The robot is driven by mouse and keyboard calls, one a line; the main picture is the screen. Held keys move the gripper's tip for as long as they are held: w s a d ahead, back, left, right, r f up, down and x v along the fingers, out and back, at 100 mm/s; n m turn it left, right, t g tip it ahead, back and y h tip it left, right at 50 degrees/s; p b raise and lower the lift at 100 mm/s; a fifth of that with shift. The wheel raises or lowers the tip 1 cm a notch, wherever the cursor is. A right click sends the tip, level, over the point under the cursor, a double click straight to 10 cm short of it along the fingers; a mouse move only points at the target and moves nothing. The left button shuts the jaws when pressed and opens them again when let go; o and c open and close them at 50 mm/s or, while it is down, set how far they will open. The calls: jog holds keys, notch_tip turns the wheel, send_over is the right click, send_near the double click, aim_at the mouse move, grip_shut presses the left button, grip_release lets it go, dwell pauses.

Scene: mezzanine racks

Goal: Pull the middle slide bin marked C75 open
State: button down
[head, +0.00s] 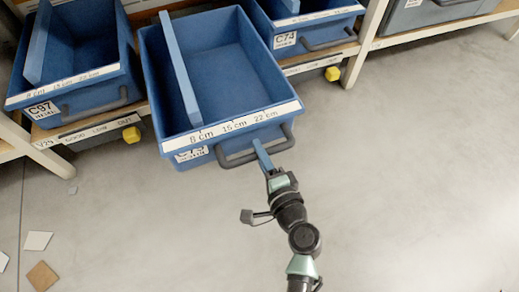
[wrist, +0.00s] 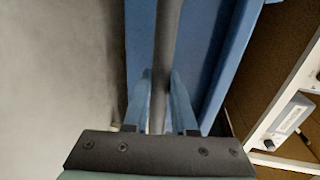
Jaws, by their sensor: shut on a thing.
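The middle slide bin (head: 180,140) is a blue open-topped box with a divider inside and a white scale strip along its front edge. My gripper (head: 262,155) is at the grey bar handle (head: 238,158) on the bin's front. In the wrist view the handle bar (wrist: 163,60) runs between the two fingers (wrist: 160,100), which are shut on it. The bin looks empty apart from the divider.
Bin C97 (head: 85,98) stands to the left and bin C74 (head: 311,40) to the right, both on the wooden shelf (head: 85,130). Yellow knobs (head: 131,134) sit below the shelf edge. The concrete floor in front is mostly clear, with small tiles (head: 42,277) at lower left.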

jog(key=c, duration=0.7)
grip_release()
jog(key=shift+c, duration=0.2)
jog(key=shift+s, duration=0.1)
jog(key=p+v, duration=0.4)
jog(key=v, duration=0.8)
jog(key=shift+s, duration=0.35)
jog(key=shift+d, duration=0.15)
